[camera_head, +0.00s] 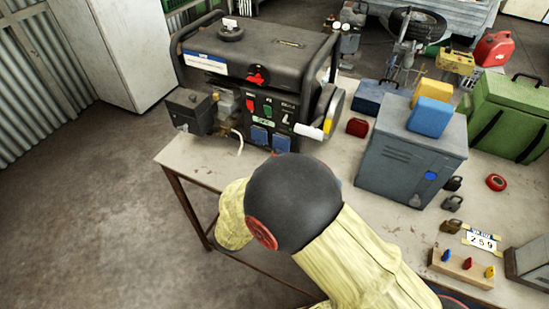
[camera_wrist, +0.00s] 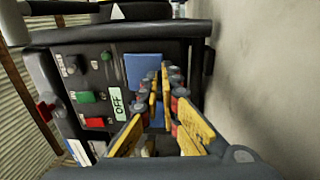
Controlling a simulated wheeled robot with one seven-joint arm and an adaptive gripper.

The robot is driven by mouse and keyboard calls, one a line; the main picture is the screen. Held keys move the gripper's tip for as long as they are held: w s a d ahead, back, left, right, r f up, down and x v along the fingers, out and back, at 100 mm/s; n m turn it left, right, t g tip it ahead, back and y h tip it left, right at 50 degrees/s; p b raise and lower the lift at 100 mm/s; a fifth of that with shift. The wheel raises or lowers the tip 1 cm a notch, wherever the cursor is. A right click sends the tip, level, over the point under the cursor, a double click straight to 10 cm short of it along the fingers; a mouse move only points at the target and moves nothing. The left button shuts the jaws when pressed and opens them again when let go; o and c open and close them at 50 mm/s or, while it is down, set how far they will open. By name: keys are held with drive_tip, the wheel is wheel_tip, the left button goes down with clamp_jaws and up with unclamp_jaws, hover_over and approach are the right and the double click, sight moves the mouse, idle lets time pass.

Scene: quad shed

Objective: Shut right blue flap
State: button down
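The generator (camera_head: 255,60) stands on the bench with two blue flaps low on its front panel. The right blue flap (camera_head: 281,143) is just above my arm in the head view. In the turned wrist view it is the upper blue patch (camera_wrist: 143,68), left of my fingertips. The left blue flap (camera_head: 259,135) is beside it; in the wrist view my fingers partly cover it. How far either flap is open is unclear. My gripper (camera_wrist: 160,95) points at the panel, its yellow-padded fingertips nearly together with nothing seen between them. Contact with the flap cannot be told. My arm hides the gripper in the head view.
A grey metal box (camera_head: 410,150) with blue and yellow containers on top stands right of the generator. Open floor lies left.

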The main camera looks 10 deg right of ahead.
drive_tip(key=shift+d+f, duration=0.15)
drive_tip(key=shift+f, duration=0.1)
idle(0.3)
drive_tip(key=c, duration=2.1)
unclamp_jaws()
drive_tip(key=shift+w+r, duration=0.1)
drive_tip(key=shift+o, duration=0.3)
drive_tip(key=shift+h, duration=0.3)
drive_tip(key=v, duration=1.2)
